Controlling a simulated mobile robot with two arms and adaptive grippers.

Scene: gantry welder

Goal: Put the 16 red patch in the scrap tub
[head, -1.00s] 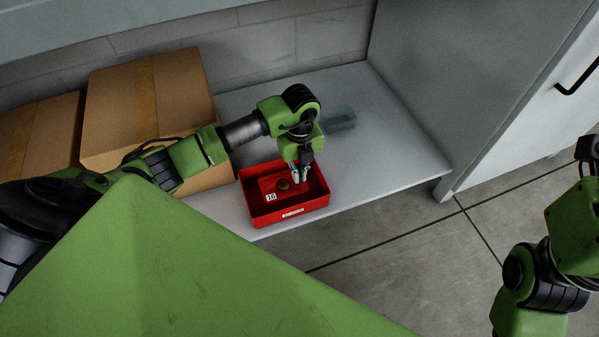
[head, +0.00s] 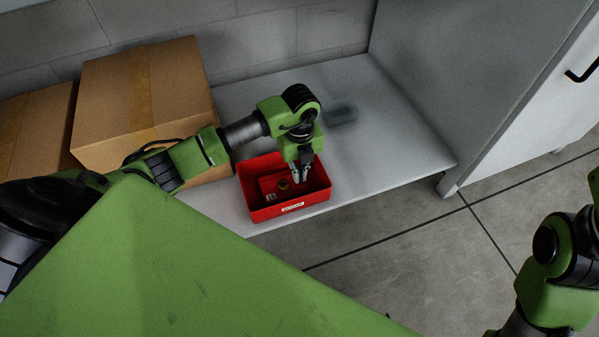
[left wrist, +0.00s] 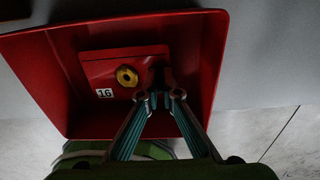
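The 16 red patch (head: 270,185) is inside the red scrap tub (head: 272,212), low between its walls. It has a brass fitting and a white 16 label, clear in the left wrist view, where the patch (left wrist: 105,70) lies nearly level. My left gripper (head: 299,176) reaches down into the tub. Its fingertips (left wrist: 162,80) are close together at the patch's edge and appear shut on it, though the contact is dark. I cannot tell whether the patch touches the tub floor. The tub (left wrist: 40,80) is upright. My right gripper is not in view.
The tub stands near the front edge of a grey shelf (head: 400,140). Cardboard boxes (head: 110,100) stand at the left, close to my left arm. A grey panel (head: 450,70) closes the right side. The shelf right of the tub is mostly clear.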

